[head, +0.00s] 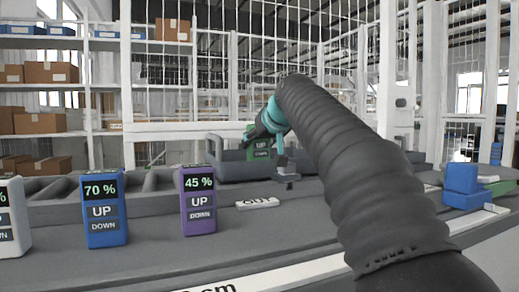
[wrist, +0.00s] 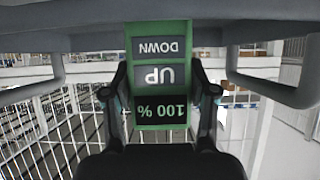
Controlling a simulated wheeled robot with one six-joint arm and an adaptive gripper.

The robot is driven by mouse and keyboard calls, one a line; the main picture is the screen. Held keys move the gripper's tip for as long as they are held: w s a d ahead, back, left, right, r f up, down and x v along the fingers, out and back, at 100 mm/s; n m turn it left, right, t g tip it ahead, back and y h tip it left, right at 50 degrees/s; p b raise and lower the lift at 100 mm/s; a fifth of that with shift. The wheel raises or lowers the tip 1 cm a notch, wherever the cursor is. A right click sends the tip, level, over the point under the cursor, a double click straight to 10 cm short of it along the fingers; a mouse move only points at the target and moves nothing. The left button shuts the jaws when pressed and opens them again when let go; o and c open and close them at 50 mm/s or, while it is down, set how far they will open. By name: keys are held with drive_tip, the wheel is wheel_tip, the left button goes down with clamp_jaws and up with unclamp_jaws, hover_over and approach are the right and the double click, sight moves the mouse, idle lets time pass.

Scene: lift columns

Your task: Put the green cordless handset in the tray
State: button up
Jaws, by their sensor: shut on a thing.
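The green handset (head: 257,150) is upright in my gripper (head: 268,124), at the back of the grey counter. My gripper is shut on its sides. In the wrist view the handset (wrist: 160,75) appears upside down between the two dark fingers (wrist: 160,98), its screen reading 100 %. The dark grey tray (head: 225,170) stands behind and around the handset in the head view. Whether the handset touches the tray floor is hidden. A grey rim with looped handles (wrist: 270,85) crosses the top of the wrist view.
A purple handset (head: 198,200), a blue handset (head: 104,210) and a white one (head: 12,220) stand at left. A white label (head: 257,203) lies on the counter (head: 290,225). Blue blocks (head: 462,188) are at right. A grey divided rack (head: 60,210) stands behind the handsets.

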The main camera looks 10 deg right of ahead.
drive_tip(key=shift+f, duration=0.15)
drive_tip(key=shift+f, duration=0.15)
drive_tip(key=o, duration=1.3)
drive_tip(key=shift+o, duration=0.2)
drive_tip(key=shift+r, duration=0.3)
drive_tip(key=v, duration=1.2)
drive_tip(key=shift+p, duration=0.4)
drive_tip(key=shift+f, duration=0.15)
